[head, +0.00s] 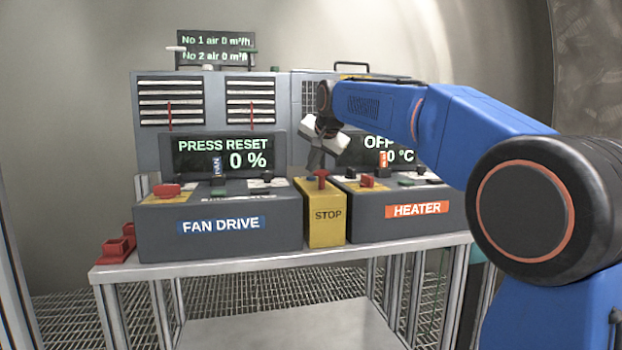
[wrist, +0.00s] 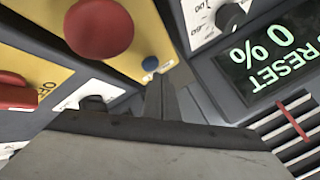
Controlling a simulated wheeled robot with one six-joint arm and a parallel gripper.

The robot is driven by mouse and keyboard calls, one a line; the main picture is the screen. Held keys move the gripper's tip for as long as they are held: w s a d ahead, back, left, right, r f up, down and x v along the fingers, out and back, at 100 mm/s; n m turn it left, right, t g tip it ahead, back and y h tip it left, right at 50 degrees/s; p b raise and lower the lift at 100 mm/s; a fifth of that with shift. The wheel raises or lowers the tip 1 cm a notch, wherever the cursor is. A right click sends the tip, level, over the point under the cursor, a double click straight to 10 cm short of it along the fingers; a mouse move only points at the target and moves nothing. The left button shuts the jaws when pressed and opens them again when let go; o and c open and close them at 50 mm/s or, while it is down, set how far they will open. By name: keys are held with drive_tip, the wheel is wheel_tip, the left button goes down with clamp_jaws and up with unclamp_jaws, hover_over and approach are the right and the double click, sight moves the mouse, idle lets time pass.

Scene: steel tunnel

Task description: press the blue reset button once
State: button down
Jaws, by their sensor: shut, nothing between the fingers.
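The small blue reset button (wrist: 150,63) sits on the yellow stop box (head: 327,222), beside a small label and near the large red stop button (wrist: 98,28). The red stop button also shows in the head view (head: 321,175). My gripper (head: 315,165) points down above the back of the yellow box. In the wrist view my shut fingers (wrist: 160,82) hold nothing, and their tips lie just below the blue button in the picture. I cannot tell whether they touch it.
The fan drive box (head: 220,240) stands left of the yellow box; its display (head: 222,153) reads "PRESS RESET 0 %". The heater box (head: 410,218) stands close on the right. Red and green controls stick up from both boxes. A red holder (head: 116,246) sits at the table's left edge.

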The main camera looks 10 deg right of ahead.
sight(312, 179)
drive_tip(key=shift+f, duration=0.7)
idle(0.8)
drive_tip(key=shift+r, duration=0.85)
drive_tip(key=shift+r, duration=2.55)
